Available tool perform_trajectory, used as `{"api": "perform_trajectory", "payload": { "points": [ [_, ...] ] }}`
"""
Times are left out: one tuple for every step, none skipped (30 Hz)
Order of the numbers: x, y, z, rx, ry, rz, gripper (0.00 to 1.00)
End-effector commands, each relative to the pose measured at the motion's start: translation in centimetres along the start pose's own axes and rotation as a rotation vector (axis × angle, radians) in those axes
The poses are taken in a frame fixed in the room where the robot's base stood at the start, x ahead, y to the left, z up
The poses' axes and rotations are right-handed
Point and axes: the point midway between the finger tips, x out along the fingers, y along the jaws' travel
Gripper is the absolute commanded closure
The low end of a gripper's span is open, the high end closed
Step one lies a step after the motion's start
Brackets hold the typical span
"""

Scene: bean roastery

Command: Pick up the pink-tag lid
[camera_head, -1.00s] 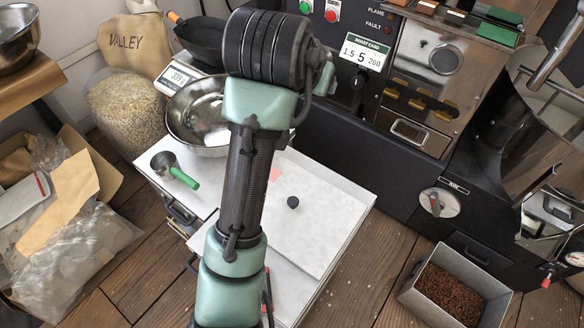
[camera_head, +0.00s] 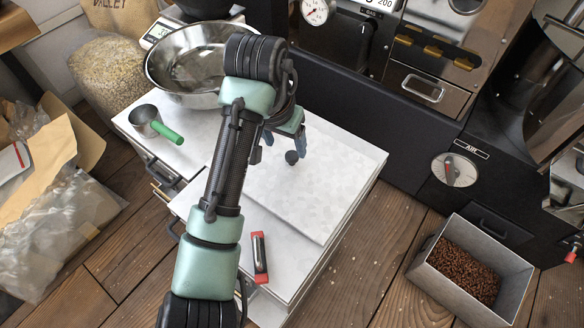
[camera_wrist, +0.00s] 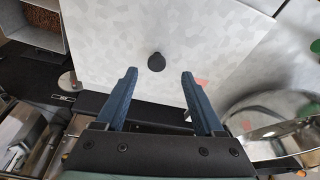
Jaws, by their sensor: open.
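The pink-tag lid looks like the flat white panel (camera_head: 335,175) on the cabinet top, with a small dark round knob (camera_head: 291,157). In the wrist view the white panel (camera_wrist: 110,45) fills the middle, and the knob (camera_wrist: 156,62) shows just beyond and between the fingertips. A small pink tag (camera_wrist: 202,82) shows beside the right finger; my arm hides it in the head view. My gripper (camera_head: 279,150) is open and empty above the panel, its fingers near the knob; it also shows in the wrist view (camera_wrist: 158,73).
A steel bowl (camera_head: 190,65) and a green-handled scoop (camera_head: 155,126) stand at the cabinet's left. A red and black tool (camera_head: 260,258) lies at its front. A bin of beans (camera_head: 425,275) stands on the floor at right, beside the black roaster (camera_head: 400,140).

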Motion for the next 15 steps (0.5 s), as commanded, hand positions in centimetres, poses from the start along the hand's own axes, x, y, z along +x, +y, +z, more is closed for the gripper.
{"api": "perform_trajectory", "payload": {
  "points": [
    [0.2, 0.0, 0.0, 0.000, 0.000, -0.001, 0.30],
    [0.3, 0.0, 0.0, 0.000, 0.000, -0.001, 0.30],
    [0.6, 0.0, 0.0, 0.000, 0.000, -0.001, 0.30],
    [0.8, 0.1, 0.0, 0.000, 0.000, -0.001, 0.30],
    [1.1, 0.1, 0.0, -0.001, 0.000, -0.001, 0.30],
    [1.6, 0.2, -0.1, -0.001, 0.000, -0.001, 0.30],
    [2.0, 0.2, -0.1, 0.000, 0.000, -0.002, 0.30],
    [2.4, 0.3, -0.2, 0.000, 0.000, -0.002, 0.30],
    [3.0, 0.4, -0.2, 0.001, 0.000, -0.002, 0.30],
    [3.4, 0.5, -0.3, 0.001, 0.000, -0.001, 0.30],
    [3.9, 0.5, -0.3, 0.001, 0.000, -0.001, 0.30],
    [4.5, 0.5, -0.3, 0.000, -0.001, 0.000, 0.30],
    [4.9, 0.5, -0.3, 0.001, -0.001, 0.000, 0.30],
    [5.2, 0.5, -0.3, 0.000, -0.001, 0.000, 0.30],
    [5.4, 0.5, -0.3, 0.000, 0.000, 0.000, 0.30]
  ]
}}
